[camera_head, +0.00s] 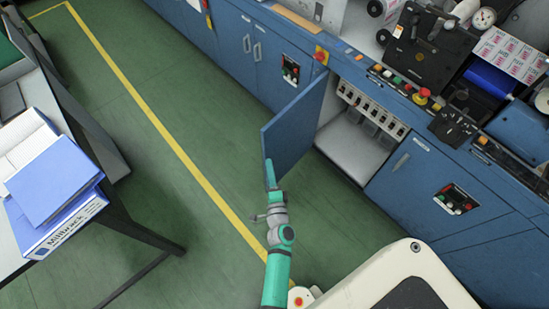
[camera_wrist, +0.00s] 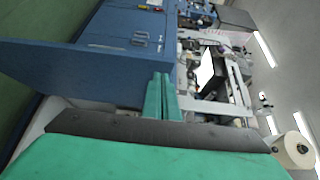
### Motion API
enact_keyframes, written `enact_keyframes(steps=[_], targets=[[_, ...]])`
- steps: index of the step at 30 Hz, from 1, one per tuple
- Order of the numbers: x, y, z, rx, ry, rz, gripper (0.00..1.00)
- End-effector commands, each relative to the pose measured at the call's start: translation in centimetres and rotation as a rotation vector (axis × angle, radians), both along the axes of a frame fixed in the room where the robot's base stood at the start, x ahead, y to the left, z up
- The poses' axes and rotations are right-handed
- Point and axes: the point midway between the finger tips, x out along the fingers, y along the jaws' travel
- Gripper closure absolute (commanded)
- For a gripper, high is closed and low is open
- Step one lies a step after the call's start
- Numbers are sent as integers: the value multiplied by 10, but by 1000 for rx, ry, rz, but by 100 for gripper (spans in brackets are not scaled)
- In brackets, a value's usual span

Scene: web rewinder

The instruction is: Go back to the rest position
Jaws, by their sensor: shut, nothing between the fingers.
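My gripper (camera_head: 270,174) is on the end of my green and grey arm, in the middle of the head view. Its fingers are together and empty. They show side by side in the wrist view (camera_wrist: 160,97). In the head view the fingertips overlap the outer edge of an open blue cabinet door (camera_head: 293,130). I cannot tell whether they touch it. The door also shows at the left of the wrist view (camera_wrist: 60,72).
The open cabinet (camera_head: 352,146) has a row of switches inside. The blue rewinder (camera_head: 405,190) runs along the right. A table (camera_head: 75,125) with blue binders (camera_head: 55,180) stands at the left. Green floor with a yellow line (camera_head: 150,115) lies clear between them.

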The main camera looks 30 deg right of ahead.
Motion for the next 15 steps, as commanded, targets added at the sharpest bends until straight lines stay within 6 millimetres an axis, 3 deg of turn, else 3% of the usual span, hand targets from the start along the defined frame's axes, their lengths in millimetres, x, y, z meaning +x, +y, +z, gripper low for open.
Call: enact_keyframes(steps=[15], targets=[[-7,19,-2,-7,14,10,100]])
